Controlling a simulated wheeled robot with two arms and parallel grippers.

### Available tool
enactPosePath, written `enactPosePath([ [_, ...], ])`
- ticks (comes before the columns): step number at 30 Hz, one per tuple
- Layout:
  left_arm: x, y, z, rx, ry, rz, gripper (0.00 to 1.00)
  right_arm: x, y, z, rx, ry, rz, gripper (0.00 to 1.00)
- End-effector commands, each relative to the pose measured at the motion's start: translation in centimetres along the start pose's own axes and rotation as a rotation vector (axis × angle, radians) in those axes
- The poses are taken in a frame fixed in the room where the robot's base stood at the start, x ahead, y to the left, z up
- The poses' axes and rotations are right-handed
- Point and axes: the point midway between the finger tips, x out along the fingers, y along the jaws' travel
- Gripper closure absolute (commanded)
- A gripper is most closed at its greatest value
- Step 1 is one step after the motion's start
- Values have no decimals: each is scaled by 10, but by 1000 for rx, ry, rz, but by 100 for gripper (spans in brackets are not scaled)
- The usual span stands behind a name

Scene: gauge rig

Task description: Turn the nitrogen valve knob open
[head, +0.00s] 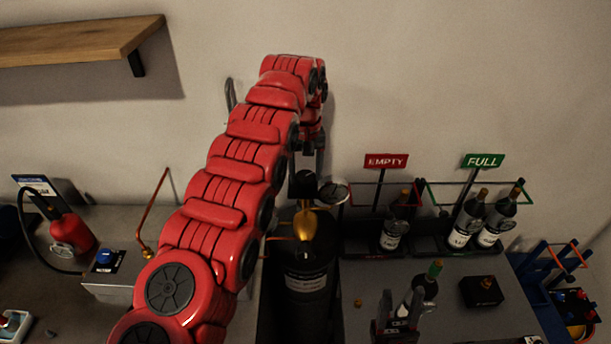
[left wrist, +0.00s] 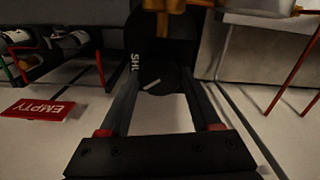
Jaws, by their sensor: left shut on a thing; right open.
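The black nitrogen cylinder (head: 306,292) stands upright at the table's middle, with brass fittings (head: 305,224) and a round gauge (head: 333,193) near its top. The dark valve knob shows in the left wrist view (left wrist: 156,80) with a slanted white pointer line; white lettering beside it is partly hidden. My left gripper (head: 308,158) is at the valve top, and in the left wrist view its fingers (left wrist: 163,88) are shut on the knob from both sides. My right gripper (head: 397,326) is open, low in the head view near a green-capped bottle (head: 424,286).
Racks with bottles stand at the right under the EMPTY sign (head: 386,161) and FULL sign (head: 483,160). A small black box (head: 482,291) sits on the table. A red extinguisher-like canister (head: 71,233) is at the left. A wooden shelf (head: 80,40) hangs upper left.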

Motion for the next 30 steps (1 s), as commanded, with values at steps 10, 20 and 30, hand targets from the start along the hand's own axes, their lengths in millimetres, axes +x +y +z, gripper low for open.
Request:
enactPosePath([
  [10,-1,1,0,-216,0,0,91,-1,0,0,0,0,0,50],
  [20,-1,0,0,-462,-2,-1,91,2,0,0,0,0,0,50],
  [30,-1,0,0,-749,-1,-1,92,7,0,-1,0,0,0,50],
])
